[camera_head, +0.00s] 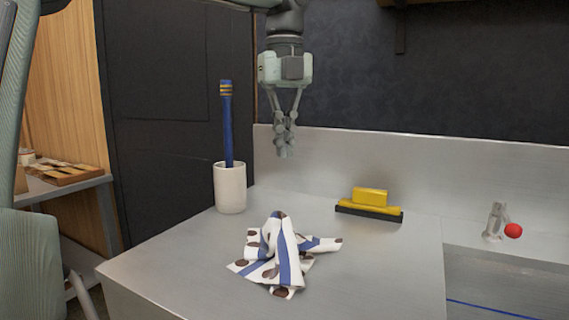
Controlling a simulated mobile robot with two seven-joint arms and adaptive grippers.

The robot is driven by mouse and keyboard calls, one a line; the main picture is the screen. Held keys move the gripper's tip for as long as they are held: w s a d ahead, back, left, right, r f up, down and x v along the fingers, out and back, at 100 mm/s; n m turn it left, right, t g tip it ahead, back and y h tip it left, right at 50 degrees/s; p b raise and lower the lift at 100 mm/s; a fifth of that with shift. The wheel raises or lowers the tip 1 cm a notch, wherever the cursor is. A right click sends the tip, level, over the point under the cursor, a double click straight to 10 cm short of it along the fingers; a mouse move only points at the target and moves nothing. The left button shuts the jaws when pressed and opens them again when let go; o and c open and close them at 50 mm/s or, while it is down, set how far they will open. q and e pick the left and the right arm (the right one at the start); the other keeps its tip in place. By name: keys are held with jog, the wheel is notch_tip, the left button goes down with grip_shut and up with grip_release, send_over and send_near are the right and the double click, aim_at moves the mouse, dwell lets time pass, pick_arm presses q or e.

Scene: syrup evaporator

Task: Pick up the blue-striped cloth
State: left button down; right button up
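The blue-striped cloth (284,254) lies crumpled on the metal counter (190,262), its middle bunched up into a peak. It is white with blue stripes and dark brown spots. My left gripper (284,150) points down above and behind the cloth, clear of it. Its fingers come together at the tips and nothing shows between them. My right gripper is not in view.
A white cup (230,188) holding a blue-handled brush (227,125) stands at the counter's back left. A yellow-and-black tool (370,201) lies at the back right. A tap with a red knob (513,231) is farther right. The counter around the cloth is clear.

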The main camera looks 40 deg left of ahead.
pick_arm(q)
notch_tip(320, 180, up, 9)
jog(key=c, duration=1.1)
grip_release()
jog(key=shift+f, duration=0.1)
